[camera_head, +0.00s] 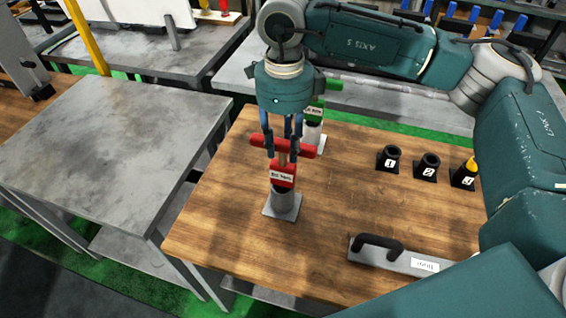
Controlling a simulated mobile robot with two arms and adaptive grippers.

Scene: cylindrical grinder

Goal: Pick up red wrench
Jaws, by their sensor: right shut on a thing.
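The red wrench (302,150) has a red T-shaped crossbar on top and a brownish shaft below it. It stands upright over a grey cylindrical holder (284,204) with a square base, near the left part of the wooden table. My right gripper (283,147) points down from above and is shut on the red wrench at its crossbar. A red block with a white label (283,176) sits at the top of the holder. I cannot tell how deep the shaft reaches into the holder. My left gripper is not in view.
A green-handled tool (331,85) stands in a similar holder just behind. Black numbered sockets (390,158) stand at the table's right, one with a yellow piece (471,166). A grey plate with a black handle (385,250) lies in front. The grey table (110,140) at left is bare.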

